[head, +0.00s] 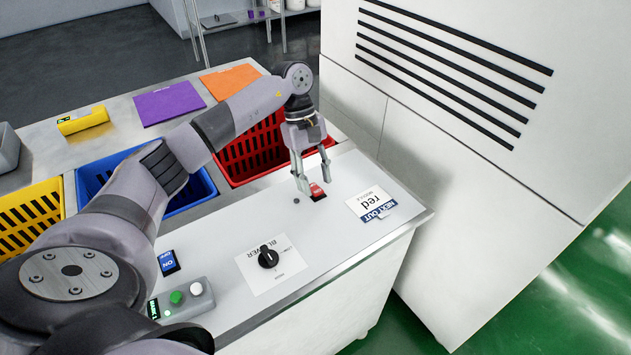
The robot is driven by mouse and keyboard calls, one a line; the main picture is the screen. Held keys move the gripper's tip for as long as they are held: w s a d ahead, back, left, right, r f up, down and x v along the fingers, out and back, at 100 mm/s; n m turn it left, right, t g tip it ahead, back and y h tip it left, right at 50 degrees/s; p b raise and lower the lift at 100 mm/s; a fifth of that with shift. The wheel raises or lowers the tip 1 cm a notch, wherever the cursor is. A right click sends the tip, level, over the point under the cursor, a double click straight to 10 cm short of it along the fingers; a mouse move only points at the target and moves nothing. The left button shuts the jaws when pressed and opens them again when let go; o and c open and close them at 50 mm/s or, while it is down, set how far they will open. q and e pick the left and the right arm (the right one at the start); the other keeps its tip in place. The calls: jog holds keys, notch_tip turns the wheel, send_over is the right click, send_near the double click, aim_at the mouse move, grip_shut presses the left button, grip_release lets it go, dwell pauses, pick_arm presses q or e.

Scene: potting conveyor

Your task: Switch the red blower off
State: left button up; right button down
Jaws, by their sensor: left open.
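A small red rocker switch (318,192) sits on the white panel, in front of the red crate. My left gripper (314,184) points down at it with its fingers apart, one on each side of the switch's far edge. I cannot tell whether a fingertip touches it. The switch's lettering is too small to read. A black rotary knob (268,257) stands on a white plate (282,285) marked BLOWER, nearer to me. A blue rocker switch (168,262) marked ON lies further left. My right gripper is out of view.
A red crate (235,175), a blue crate (192,207) and a yellow crate (30,187) line the panel's back. A button box (187,299) with green and white buttons is near front left. A tall white cabinet (480,160) stands right.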

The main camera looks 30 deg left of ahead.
pick_arm(q)
jog(key=v, duration=1)
jog(key=shift+r, duration=0.2)
jog(key=shift+a, duration=0.15)
